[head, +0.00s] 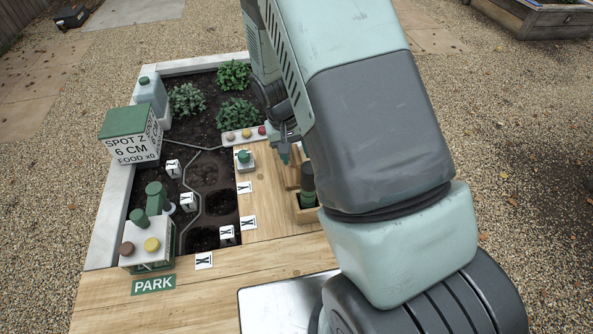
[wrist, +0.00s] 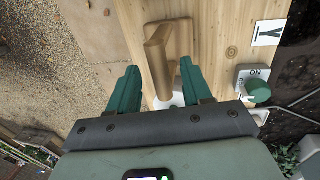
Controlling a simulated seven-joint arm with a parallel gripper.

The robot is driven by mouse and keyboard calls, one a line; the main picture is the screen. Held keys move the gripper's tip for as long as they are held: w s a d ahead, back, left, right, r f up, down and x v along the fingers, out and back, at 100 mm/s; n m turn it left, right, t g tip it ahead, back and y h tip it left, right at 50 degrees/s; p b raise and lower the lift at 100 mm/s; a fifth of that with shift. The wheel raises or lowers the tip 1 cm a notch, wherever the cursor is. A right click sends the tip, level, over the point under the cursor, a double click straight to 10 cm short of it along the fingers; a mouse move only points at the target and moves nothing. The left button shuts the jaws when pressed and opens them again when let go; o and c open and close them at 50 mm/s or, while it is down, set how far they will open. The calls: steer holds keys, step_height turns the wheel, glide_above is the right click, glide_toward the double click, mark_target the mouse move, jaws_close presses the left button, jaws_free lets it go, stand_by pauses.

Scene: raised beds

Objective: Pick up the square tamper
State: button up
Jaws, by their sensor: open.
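A brown wooden piece with an upright bar and a squarish base, which looks like the square tamper (wrist: 157,58), stands on the wooden deck. In the wrist view its bar lies between the two green fingers of my gripper (wrist: 158,82), with gaps on both sides. The gripper is open and holds nothing. In the head view the gripper (head: 284,152) is partly hidden by my arm, just above the tamper (head: 293,179), of which only a small part shows. I cannot tell how far the fingers reach down along the bar.
A wooden box (head: 307,214) with a dark green-handled tool is close to the tamper. A green-topped ON switch (wrist: 258,90) is on the other side, also in the head view (head: 243,158). Several white marker tiles edge the soil bed. The front deck has a bare stretch (head: 215,288).

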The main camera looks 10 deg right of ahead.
steer(key=shift+d+f, duration=0.2)
steer(key=shift+f, duration=0.95)
jaws_close()
steer(key=shift+r, duration=0.15)
step_height(320, 180, up, 10)
steer(key=shift+f, duration=0.1)
